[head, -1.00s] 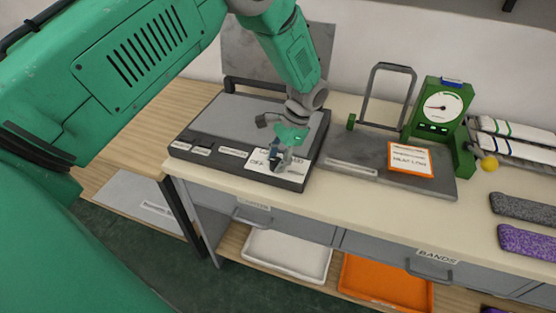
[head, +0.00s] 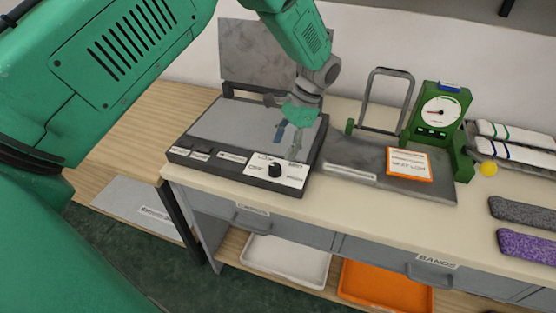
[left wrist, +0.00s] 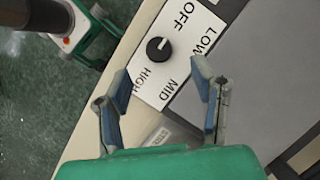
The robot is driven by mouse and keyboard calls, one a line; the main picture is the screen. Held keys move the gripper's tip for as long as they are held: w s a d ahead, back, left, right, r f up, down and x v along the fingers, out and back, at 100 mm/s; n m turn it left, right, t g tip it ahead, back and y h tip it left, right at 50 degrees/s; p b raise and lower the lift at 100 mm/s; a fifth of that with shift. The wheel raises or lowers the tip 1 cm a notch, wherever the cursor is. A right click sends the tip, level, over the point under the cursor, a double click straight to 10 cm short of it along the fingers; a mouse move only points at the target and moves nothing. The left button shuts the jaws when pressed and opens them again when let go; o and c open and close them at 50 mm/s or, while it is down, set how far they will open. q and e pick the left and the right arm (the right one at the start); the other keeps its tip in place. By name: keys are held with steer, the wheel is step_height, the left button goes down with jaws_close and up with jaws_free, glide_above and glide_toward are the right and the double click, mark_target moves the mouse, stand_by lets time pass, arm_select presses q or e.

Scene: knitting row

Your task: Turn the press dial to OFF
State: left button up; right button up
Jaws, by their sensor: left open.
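The black press dial (head: 275,169) sits on a white label plate at the front right corner of the press (head: 180,160). In the left wrist view the dial (left wrist: 158,49) is a round knob among the words OFF, LOW, MID and HIGH. A small pale mark shows on it, but I cannot tell surely which word it points to. My left gripper (head: 288,137) is open and empty, above the press plate and behind the dial, apart from it. Its spread fingertips (left wrist: 160,73) show below the dial in the left wrist view. My right gripper is not in view.
A green gauge (head: 440,110) and an orange-edged card (head: 408,164) stand right of the press. Grey (head: 525,209) and purple (head: 526,243) knitted pieces lie farther right. The press lid (head: 262,55) stands raised behind. White and orange trays sit on the shelf below.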

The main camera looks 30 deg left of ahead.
arm_select(q)
steer(key=shift+v, duration=2.4)
steer(key=shift+s+f, duration=0.1)
